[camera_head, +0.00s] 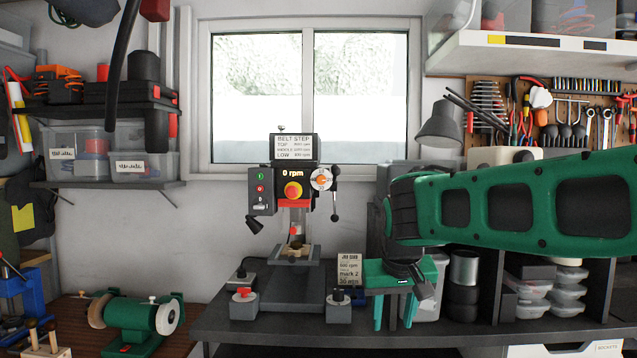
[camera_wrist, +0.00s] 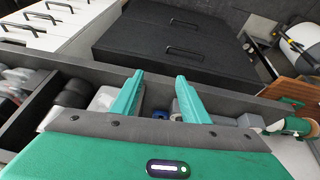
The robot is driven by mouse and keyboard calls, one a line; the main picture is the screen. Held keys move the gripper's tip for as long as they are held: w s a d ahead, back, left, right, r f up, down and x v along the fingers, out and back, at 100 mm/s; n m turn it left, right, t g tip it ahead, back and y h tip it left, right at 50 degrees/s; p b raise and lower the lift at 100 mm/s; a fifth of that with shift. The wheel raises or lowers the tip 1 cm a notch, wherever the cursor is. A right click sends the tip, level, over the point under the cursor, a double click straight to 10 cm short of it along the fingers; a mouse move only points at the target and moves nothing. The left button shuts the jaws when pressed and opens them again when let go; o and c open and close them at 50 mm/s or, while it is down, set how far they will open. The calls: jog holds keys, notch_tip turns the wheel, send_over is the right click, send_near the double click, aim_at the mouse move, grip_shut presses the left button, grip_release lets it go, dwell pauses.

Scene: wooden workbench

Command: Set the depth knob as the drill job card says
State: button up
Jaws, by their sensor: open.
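The drill press (camera_head: 294,220) stands at the middle of the bench and its display reads 0 rpm. A round white dial with an orange centre (camera_head: 321,179) is on its upper right; I cannot read its marks or tell if it is the depth knob. The job card (camera_head: 348,270) stands at the right of the drill base; "500 rpm", "mark 2" and "30 min" seem to be on it, in small print. My gripper (camera_head: 394,322) is open and empty, pointing down to the right of the card, apart from the drill. The wrist view shows its open fingers (camera_wrist: 159,78) but no drill.
A belt step chart (camera_head: 295,148) tops the drill. A red button (camera_head: 293,190) and a lever handle (camera_head: 335,205) are beside the dial. A red-knobbed box (camera_head: 243,303) and a black-knobbed box (camera_head: 338,305) flank the base. A grey lamp (camera_head: 440,125) hangs above my arm.

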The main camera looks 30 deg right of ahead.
jog(key=w+r+t+h, duration=0.2)
jog(key=w+r+t, duration=0.2)
jog(key=w+r, duration=0.95)
jog(key=t+h, duration=0.2)
jog(key=t, duration=0.2)
send_near(320, 179)
jog(key=x, duration=0.8)
jog(key=shift+w+d+f, duration=0.15)
jog(key=shift+w+d, duration=0.05)
jog(key=shift+d, duration=0.1)
jog(key=shift+a, duration=0.1)
grip_shut()
